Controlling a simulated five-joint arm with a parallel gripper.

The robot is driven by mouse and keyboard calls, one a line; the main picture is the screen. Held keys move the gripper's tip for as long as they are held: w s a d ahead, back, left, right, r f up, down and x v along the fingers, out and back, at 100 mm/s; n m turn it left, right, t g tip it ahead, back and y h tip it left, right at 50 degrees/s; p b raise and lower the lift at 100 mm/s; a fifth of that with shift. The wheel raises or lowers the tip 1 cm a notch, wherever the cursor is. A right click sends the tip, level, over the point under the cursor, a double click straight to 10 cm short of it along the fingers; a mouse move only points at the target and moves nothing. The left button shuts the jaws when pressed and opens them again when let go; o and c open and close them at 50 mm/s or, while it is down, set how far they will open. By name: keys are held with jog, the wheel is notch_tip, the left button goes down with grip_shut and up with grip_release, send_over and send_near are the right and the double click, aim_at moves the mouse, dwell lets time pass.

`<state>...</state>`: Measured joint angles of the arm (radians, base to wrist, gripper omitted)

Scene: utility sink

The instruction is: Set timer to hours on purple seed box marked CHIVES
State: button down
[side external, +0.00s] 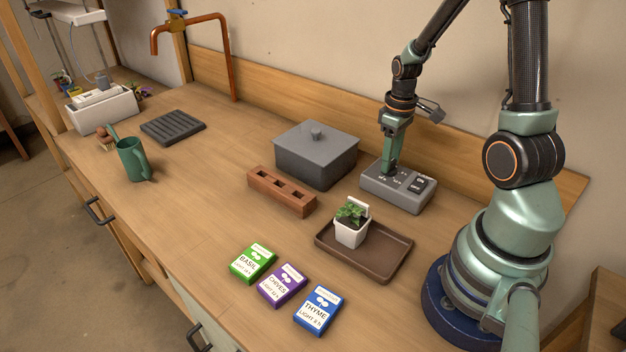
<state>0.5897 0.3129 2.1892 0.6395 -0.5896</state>
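The purple seed box (282,286) marked CHIVES lies flat near the front of the counter, between the green BASIL box (253,263) and the blue THYME box (319,309). Its label has a LIGHT line, but the hours figure is too small to read surely. The grey timer (408,202) sits at the back right, with dark buttons on the right of its top and small pale marks on the left. My gripper (390,169) points down at the timer's left top, with its tip at or just above the surface. Its fingers look close together; I cannot tell whether they touch the timer.
A brown tray (378,262) with a potted seedling (351,225) stands in front of the timer. A grey lidded box (316,155) and a brick with holes (281,192) are left of it. A green mug (131,160) stands farther left. The left-middle counter is clear.

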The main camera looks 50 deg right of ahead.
jog(key=shift+m, duration=0.3)
jog(key=m, duration=1.1)
jog(key=shift+m, duration=0.4)
jog(key=m, duration=0.5)
jog(key=shift+r+m, duration=0.1)
jog(key=shift+m, duration=0.2)
jog(key=m, duration=0.5)
jog(key=shift+m, duration=0.3)
jog(key=shift+c, duration=1.9)
grip_release()
